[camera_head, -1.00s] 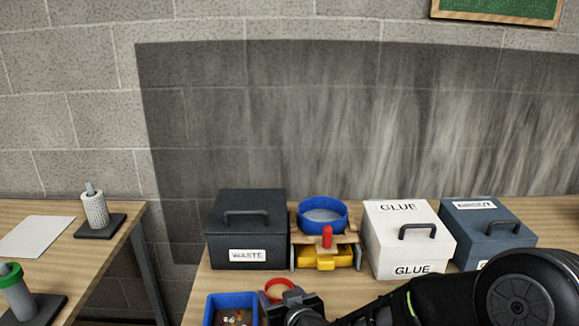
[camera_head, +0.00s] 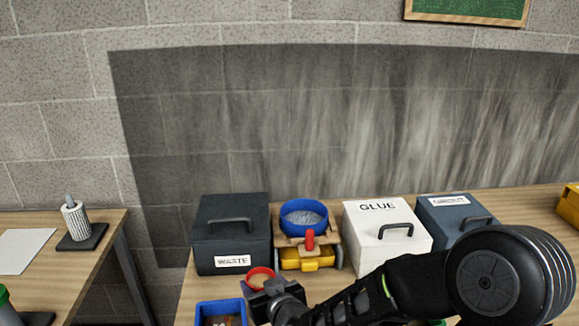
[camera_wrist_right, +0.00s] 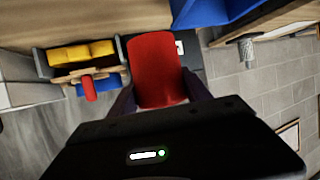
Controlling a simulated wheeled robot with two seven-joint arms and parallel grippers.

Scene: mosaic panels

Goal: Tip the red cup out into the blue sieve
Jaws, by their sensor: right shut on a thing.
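The red cup (camera_head: 260,273) is held by my right gripper (camera_head: 268,290) low in the head view, in front of the black waste box. In the right wrist view the cup (camera_wrist_right: 157,68) stands between the two fingers of the gripper (camera_wrist_right: 160,98), which are shut on it. Its contents are hard to make out. The blue sieve (camera_head: 304,229) sits on a wooden stand (camera_head: 333,238) behind and to the right of the cup, apart from it. My left gripper is not in view.
A black waste box (camera_head: 203,258) stands left of the stand. A white glue box (camera_head: 365,232) and a blue-grey lidded box (camera_head: 450,213) stand right. A blue bin (camera_head: 208,309) with small pieces lies near the front edge. A side table (camera_head: 100,228) is left.

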